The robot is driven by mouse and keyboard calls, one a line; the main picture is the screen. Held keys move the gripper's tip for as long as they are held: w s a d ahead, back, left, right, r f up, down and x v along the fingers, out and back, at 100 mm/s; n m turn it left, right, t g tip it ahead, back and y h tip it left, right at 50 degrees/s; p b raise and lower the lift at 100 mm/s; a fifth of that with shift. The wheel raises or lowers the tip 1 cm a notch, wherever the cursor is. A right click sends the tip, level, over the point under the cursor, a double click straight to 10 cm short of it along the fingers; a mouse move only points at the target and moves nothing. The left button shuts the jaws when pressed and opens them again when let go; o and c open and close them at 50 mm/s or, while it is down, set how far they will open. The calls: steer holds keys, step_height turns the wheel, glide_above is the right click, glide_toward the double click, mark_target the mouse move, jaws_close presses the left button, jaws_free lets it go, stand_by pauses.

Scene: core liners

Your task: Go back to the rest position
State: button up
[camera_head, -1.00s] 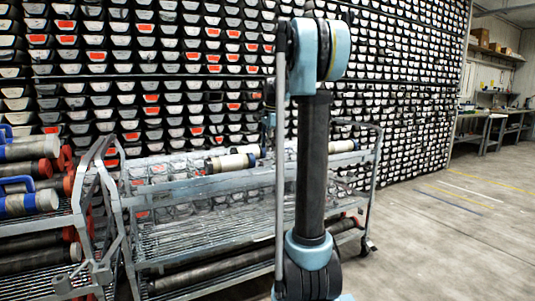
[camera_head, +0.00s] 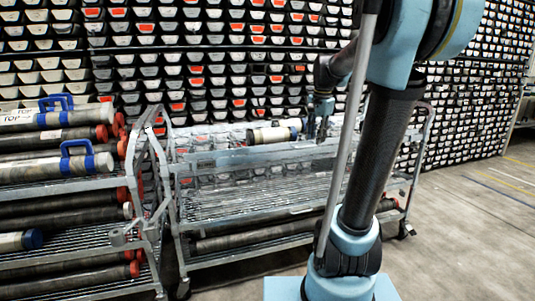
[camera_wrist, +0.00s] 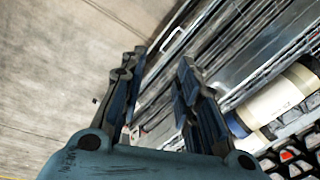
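My gripper (camera_head: 322,128) hangs from my bent arm over the right part of the middle cart in the head view, to the right of a pale core liner. In the wrist view my gripper (camera_wrist: 158,70) has its two fingers apart with nothing between them. The pale core liner (camera_head: 272,134) with dark and blue ends lies on the top of the cart (camera_head: 205,160). It also shows in the wrist view (camera_wrist: 275,102), to the right of the fingers and apart from them. My arm hides part of the cart's right side.
A left cart (camera_head: 75,192) carries several core liners, two with blue handles, such as the one at its front (camera_head: 75,165). A wall of stacked trays (camera_head: 210,60) stands behind. Free concrete floor (camera_head: 460,230) lies at the right.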

steer(key=s+f+n, duration=0.4)
steer(key=s+f, duration=0.6)
steer(key=s, duration=0.3)
steer(key=s+f+n, duration=0.5)
steer(key=s+f, duration=0.5)
steer(key=s, duration=0.3)
steer(key=shift+s+f+n, duration=0.15)
steer(key=shift+s+n, duration=0.15)
steer(key=shift+a, duration=0.1)
steer(key=shift+w+f, duration=0.2)
steer(key=shift+w, duration=0.2)
